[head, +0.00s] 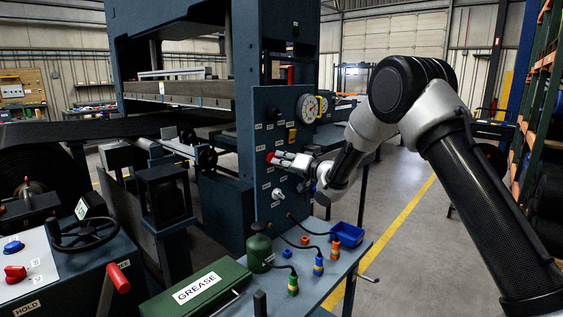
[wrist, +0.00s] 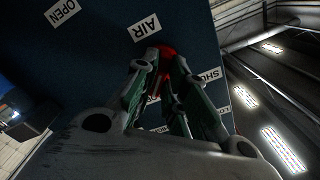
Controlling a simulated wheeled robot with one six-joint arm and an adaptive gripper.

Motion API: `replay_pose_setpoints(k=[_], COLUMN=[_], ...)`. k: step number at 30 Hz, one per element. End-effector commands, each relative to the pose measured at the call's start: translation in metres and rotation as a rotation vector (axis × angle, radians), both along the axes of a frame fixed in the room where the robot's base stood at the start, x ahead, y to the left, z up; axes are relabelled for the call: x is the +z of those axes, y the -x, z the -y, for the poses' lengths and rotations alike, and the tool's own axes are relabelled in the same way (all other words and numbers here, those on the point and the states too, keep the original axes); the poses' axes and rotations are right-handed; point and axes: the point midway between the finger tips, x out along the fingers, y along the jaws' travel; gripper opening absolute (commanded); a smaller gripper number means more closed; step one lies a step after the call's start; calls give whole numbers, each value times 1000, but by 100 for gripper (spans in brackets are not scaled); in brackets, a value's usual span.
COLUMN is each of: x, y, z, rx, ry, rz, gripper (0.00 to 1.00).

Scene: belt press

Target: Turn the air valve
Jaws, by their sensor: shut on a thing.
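The air valve's red handle (wrist: 167,51) shows between my fingertips in the wrist view, just below the white AIR label (wrist: 145,27). It also shows as a small red part (head: 270,157) on the blue panel in the head view. My gripper (head: 281,158) reaches the panel from the right and is shut on the red handle. In the wrist view my gripper (wrist: 163,62) has its fingers closed in around the handle and hides most of it. An OPEN label (wrist: 63,12) is on the panel, and a partly hidden SHUT label (wrist: 205,76) is on the other side.
The blue panel (head: 262,120) carries a round gauge (head: 307,107) and a lower knob (head: 277,194). Below it a bench holds a green GREASE box (head: 195,290), a blue bin (head: 347,234) and hoses with coloured couplings (head: 318,265).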

Motion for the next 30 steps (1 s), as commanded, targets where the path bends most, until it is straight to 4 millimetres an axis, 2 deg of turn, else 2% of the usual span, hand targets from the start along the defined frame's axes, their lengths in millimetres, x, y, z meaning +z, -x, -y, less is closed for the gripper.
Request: replay_pose_setpoints(k=[8,30], x=[0,1], y=[0,3], z=[0,-2], rx=[-1,-1], ry=[113,543], rz=[144,696], gripper=[0,0])
